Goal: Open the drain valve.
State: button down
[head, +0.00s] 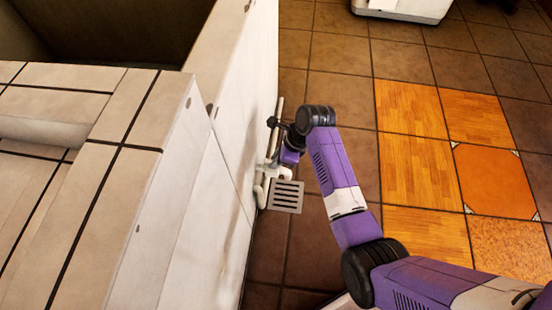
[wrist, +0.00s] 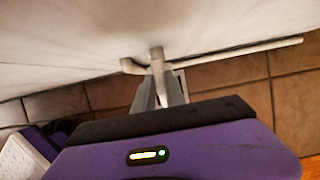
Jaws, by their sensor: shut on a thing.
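The drain valve sits on a pale pipe (head: 278,112) low along the outer side of the white basin wall. In the wrist view, its pale upright handle (wrist: 157,56) stands at the wall, and the pipe (wrist: 240,51) runs off to the right. My gripper (wrist: 160,92) reaches the valve from the open floor side, its grey fingers shut on the handle. In the head view, my purple wrist (head: 290,153) covers most of the valve. A white pipe bend (head: 261,192) shows below it. The exact angle of the handle is hard to tell.
A square floor grate (head: 286,197) lies just beside the pipe bend. The tiled basin (head: 62,78) and its wall (head: 205,190) fill the left side. Open tiled floor (head: 425,165) lies to the right, with a white-based object (head: 402,10) at the top.

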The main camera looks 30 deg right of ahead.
jog(key=shift+p, duration=0.35)
jog(key=n+p, duration=0.1)
jog(key=n+g+p, duration=0.1)
jog(key=n, duration=0.1)
jog(key=shift+w+r+y+p, duration=0.15)
jog(key=shift+r+y+p, duration=0.05)
jog(key=shift+y+p, duration=0.2)
jog(key=n, duration=0.1)
jog(key=n+g+p, duration=0.1)
jog(key=n, duration=0.1)
jog(key=shift+w+d+f+n, duration=0.1)
jog(key=shift+w+f+n, duration=0.1)
jog(key=shift+n, duration=0.1)
jog(key=n+g, duration=0.2)
jog(key=n, duration=0.2)
jog(key=shift+w+f, duration=0.1)
jog(key=shift+w, duration=0.1)
jog(key=shift+w+n+g+h+b, duration=0.15)
jog(key=shift+n+g+b, duration=0.3)
jog(key=shift+n, duration=0.6)
jog(key=shift+n+g+h+b, duration=0.25)
jog(key=shift+n+b, duration=0.25)
jog(key=shift+n, duration=0.55)
jog(key=c, duration=1.4)
grip_release()
